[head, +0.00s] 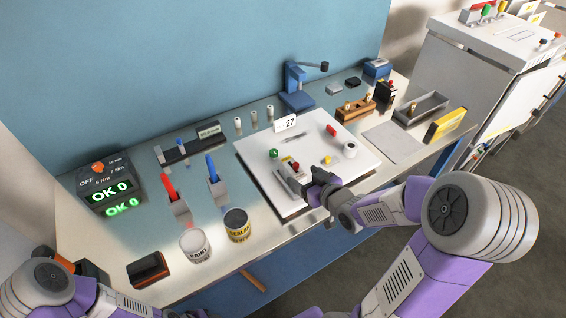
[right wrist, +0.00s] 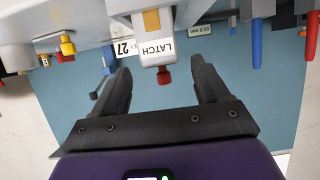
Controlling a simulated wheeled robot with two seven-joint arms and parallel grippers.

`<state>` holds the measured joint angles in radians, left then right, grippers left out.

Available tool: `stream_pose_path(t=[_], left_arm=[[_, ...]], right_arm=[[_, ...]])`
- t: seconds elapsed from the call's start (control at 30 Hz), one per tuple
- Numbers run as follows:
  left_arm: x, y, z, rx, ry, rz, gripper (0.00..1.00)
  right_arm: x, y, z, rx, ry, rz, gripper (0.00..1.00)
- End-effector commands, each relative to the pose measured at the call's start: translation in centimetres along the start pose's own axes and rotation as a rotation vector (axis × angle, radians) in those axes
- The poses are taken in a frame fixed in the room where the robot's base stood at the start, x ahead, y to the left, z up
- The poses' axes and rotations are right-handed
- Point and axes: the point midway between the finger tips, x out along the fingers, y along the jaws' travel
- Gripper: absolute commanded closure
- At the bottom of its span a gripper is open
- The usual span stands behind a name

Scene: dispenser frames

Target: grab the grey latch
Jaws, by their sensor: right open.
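The grey latch (right wrist: 151,54) is a pale block marked "LATCH", with a yellow patch and a red knob. In the right wrist view it shows between and beyond my two black fingers, with a visible gap on each side. In the head view the latch (head: 287,181) is at the front of the white panel, partly hidden by my gripper. My right gripper (head: 314,186) is open and empty beside it, and its open fingers also show in the right wrist view (right wrist: 162,76). My left arm shows at the lower left; its gripper is not visible.
The white panel (head: 262,181) also carries a green knob (head: 273,153), a red part (head: 331,130), a white cylinder (head: 349,150) and a "27" tag (head: 286,123). Paint (head: 195,246) and sealant (head: 238,225) cans stand left of it. A blue press (head: 297,100) stands behind.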

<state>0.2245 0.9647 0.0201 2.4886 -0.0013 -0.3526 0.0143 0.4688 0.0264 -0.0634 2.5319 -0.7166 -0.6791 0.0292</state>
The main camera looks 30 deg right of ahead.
Motion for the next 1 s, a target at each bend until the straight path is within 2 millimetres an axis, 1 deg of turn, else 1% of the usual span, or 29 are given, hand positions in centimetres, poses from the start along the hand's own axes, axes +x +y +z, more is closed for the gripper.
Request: stream_pose_path(t=[0.07,0.27,0.5,0.6,0.7,0.87,0.9,0.97,1.0], left_arm=[[0.1,-0.1,0.1,0.000,-0.003,0.000,0.52],[0.4,-0.2,0.1,-0.001,-0.003,0.000,0.52],[0.8,-0.3,0.1,-0.001,-0.003,0.000,0.52],[0.8,-0.3,0.1,-0.001,-0.002,0.000,0.52],[0.9,-0.3,0.1,-0.001,-0.002,0.000,0.52],[0.8,-0.3,0.1,0.000,-0.002,0.000,0.52],[0.8,-0.3,0.1,-0.001,-0.002,0.000,0.52],[0.8,-0.3,0.1,-0.001,-0.002,0.000,0.52],[0.8,-0.3,0.1,-0.001,-0.002,0.000,0.52]], right_arm=[[0.4,0.1,-0.1,-0.005,0.006,0.002,0.26],[2.6,0.0,-0.2,-0.005,0.006,0.000,0.26],[6.0,-0.1,-0.5,-0.004,0.005,0.000,0.26],[7.0,-0.1,-0.5,-0.004,0.004,0.001,0.26],[7.4,-0.1,-0.5,-0.004,0.005,0.002,0.26],[7.4,-0.1,-0.6,-0.004,0.005,0.002,0.26],[7.4,-0.1,-0.6,-0.004,0.005,0.002,0.27],[7.4,-0.1,-0.6,-0.004,0.005,0.002,0.36],[7.4,-0.1,-0.6,-0.004,0.005,0.002,0.42]])
